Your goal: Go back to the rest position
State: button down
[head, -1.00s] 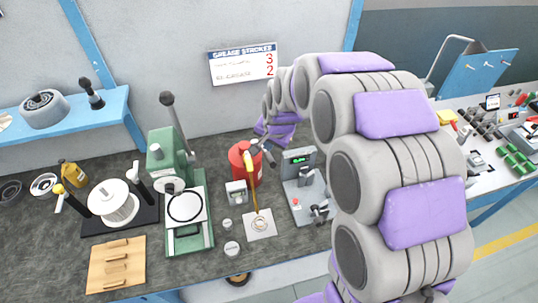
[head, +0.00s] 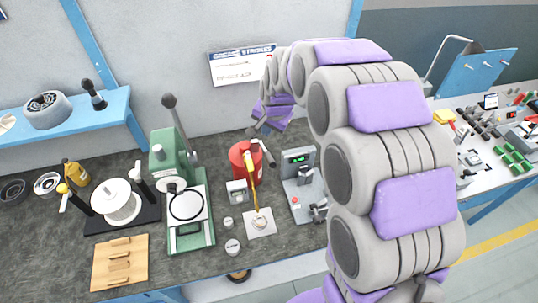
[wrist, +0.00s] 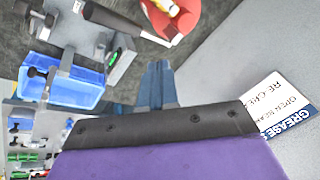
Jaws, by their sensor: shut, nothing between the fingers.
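My gripper (head: 254,129) is at the end of my grey and purple arm, in front of the wall, above and behind the red canister (head: 237,157) in the head view. In the wrist view my gripper (wrist: 157,86) shows as grey-blue fingers, shut and empty. The red canister also shows at the top of the wrist view (wrist: 205,12), apart from the fingers.
A green press (head: 190,235) stands left of the canister, and a grey device with a green display (head: 299,158) stands right of it. A wall sign (head: 232,68) is partly covered by my arm. A blue shelf (head: 75,121) is at the left.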

dwell(0.6)
jog(key=s+d+n+g+b, duration=0.1)
jog(key=s+d, duration=0.4)
jog(key=s, duration=0.8)
jog(key=s+d+n+g+h+b, duration=0.1)
jog(key=s+d, duration=0.4)
jog(key=s, duration=0.8)
jog(key=s+d+n+g+b, duration=0.2)
jog(key=s+d, duration=0.4)
jog(key=s, duration=0.8)
jog(key=shift+r+n+g+h+b, duration=0.3)
jog(key=shift+n+g+h+b, duration=0.1)
jog(key=shift+g, duration=0.3)
jog(key=w+a+r+n+t, duration=0.1)
jog(key=w+a, duration=0.3)
jog(key=w, duration=0.8)
jog(key=w+a+r+n+t+p, duration=0.1)
jog(key=w+a+r, duration=0.3)
jog(key=w, duration=0.9)
jog(key=w+a+r+n+y+p, duration=0.1)
jog(key=w+a+r, duration=0.2)
jog(key=w, duration=0.9)
jog(key=a, duration=0.2)
jog(key=shift+w+a+t, duration=0.15)
jog(key=shift+a+t, duration=0.2)
jog(key=shift+t, duration=0.05)
